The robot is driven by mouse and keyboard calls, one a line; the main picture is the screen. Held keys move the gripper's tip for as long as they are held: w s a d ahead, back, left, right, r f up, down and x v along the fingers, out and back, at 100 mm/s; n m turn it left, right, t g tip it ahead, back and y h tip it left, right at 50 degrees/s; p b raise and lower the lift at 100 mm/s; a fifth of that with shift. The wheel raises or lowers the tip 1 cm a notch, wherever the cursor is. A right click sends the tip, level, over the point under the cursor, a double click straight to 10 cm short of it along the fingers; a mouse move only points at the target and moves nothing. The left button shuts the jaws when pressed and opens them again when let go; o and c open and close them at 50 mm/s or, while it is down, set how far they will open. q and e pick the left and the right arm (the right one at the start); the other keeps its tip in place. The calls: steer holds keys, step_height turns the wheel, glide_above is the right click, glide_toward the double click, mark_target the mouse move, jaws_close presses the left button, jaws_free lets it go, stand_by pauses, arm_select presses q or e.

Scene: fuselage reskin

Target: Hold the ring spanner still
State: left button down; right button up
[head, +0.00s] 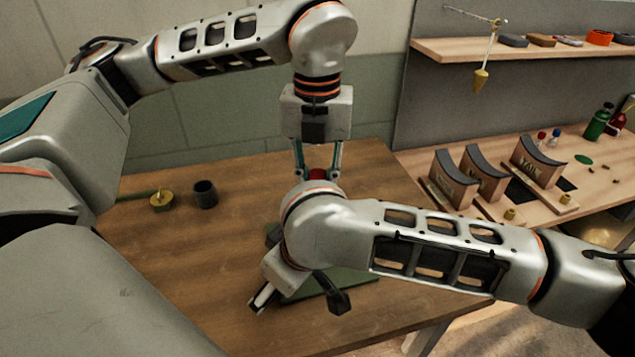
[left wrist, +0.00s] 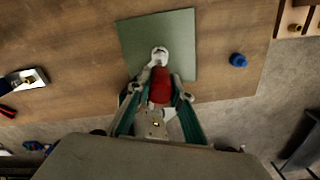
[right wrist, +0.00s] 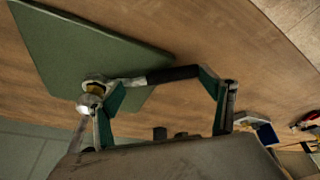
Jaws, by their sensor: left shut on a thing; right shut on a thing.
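A spanner (right wrist: 150,78) with a dark handle and a bright metal end shows in the right wrist view. That end lies at a brass and silver fitting (right wrist: 92,92); I cannot tell whether it is around or beside it. My right gripper (right wrist: 163,88) is shut on the spanner, its fingers wide apart along it. My left gripper (left wrist: 158,88) is shut on a red piece (left wrist: 160,85) with a silvery head beyond it. In the head view the red piece shows (head: 318,174) between the left fingers; my right arm hides most of the work there.
A green mat (head: 345,284) lies on the wooden table (head: 150,240). A dark cup (head: 205,194) and a brass piece (head: 161,201) stand at the left. A blue round piece (left wrist: 238,60) stands right of the mat. A bench with curved blocks (head: 538,160) is at the right.

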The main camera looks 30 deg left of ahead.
arm_select(q)
steer(key=shift+f, duration=0.9)
stand_by(0.7)
steer(key=m, duration=1.2)
steer(key=shift+m, duration=0.4)
steer(key=m, duration=0.3)
steer(key=shift+n, duration=0.4)
steer(key=shift+n, duration=1.4)
